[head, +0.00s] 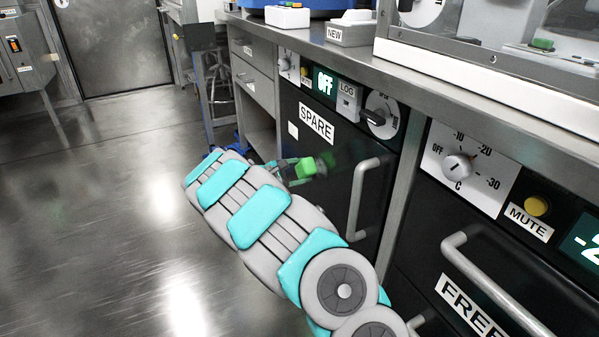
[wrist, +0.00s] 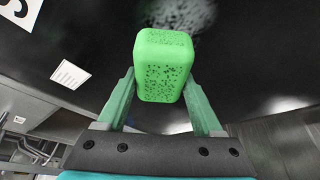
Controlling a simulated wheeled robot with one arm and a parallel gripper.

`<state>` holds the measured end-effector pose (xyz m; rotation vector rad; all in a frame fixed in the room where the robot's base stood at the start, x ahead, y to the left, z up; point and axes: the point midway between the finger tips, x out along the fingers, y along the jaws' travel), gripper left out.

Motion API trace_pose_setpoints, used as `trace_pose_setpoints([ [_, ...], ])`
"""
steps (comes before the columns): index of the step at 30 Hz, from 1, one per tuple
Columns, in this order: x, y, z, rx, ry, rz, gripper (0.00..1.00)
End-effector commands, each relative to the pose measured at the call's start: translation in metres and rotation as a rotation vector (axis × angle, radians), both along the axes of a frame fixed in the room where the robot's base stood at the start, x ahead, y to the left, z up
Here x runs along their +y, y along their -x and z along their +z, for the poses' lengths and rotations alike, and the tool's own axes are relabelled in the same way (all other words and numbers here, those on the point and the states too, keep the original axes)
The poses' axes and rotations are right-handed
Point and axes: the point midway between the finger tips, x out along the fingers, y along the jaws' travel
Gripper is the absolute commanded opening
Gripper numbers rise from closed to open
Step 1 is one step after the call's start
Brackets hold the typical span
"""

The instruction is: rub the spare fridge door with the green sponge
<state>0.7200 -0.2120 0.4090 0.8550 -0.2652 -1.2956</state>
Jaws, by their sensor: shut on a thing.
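The spare fridge door (head: 328,167) is black, with a SPARE label near its top and a light vertical handle on its right side. My gripper (head: 308,170) is shut on the green sponge (head: 306,168) in front of the door. In the wrist view my gripper (wrist: 162,92) holds the sponge (wrist: 162,66) between its two fingers. The door (wrist: 100,40) fills most of the background there, with a greyish mottled patch just beyond the sponge. I cannot tell whether the sponge touches the door.
A freezer (head: 430,270) with its own handle stands at the right. A control panel with knobs (head: 381,113) sits above the spare door. Drawers (head: 253,80) and a blue-footed stand (head: 205,70) are farther left. The floor (head: 100,220) at left is clear.

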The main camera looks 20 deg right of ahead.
Motion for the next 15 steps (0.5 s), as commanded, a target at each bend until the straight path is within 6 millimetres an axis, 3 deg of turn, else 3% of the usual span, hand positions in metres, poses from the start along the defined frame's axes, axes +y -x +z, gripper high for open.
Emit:
trace_pose_setpoints([
  [15,-0.0095,-0.0002,0.0,0.0,0.0,0.0,0.23],
])
